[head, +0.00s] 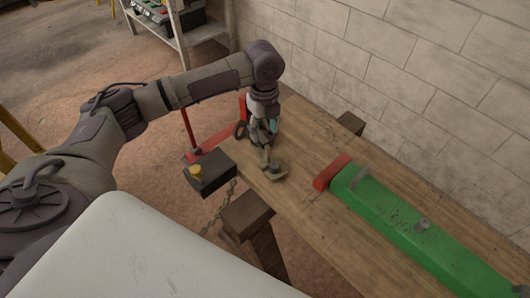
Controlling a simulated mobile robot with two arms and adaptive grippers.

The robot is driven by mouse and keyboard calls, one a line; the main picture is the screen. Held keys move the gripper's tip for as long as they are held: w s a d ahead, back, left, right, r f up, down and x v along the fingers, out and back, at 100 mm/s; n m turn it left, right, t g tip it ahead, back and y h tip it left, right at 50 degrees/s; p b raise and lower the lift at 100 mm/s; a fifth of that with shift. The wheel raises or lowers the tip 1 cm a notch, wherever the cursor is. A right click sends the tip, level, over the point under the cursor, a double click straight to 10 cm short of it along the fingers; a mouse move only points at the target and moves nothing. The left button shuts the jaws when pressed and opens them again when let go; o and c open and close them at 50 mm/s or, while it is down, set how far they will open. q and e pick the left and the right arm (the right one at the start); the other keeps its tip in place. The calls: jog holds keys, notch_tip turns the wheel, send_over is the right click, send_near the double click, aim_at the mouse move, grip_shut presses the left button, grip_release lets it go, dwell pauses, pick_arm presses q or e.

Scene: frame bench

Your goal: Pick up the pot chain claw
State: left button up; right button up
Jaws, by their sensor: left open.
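My left arm comes in from the left, and its left gripper (264,144) points down over the near left end of the wooden bench. The gripper is open. Just under its fingers, a small grey-brown metal piece (274,173) lies on the bench near its edge; it looks like the claw, but the fingers partly cover it. I cannot tell whether the fingers touch it. A dark chain (216,212) hangs below the bench edge. My right gripper is not in view.
A long green block (425,235) with a red end lies on the bench (320,215). A block wall is behind.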

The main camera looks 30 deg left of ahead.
aim_at(264, 141)
pick_arm(q)
jog(key=shift+f+p, duration=0.4)
jog(key=shift+f, duration=2.7)
grip_shut()
jog(key=shift+r, duration=0.1)
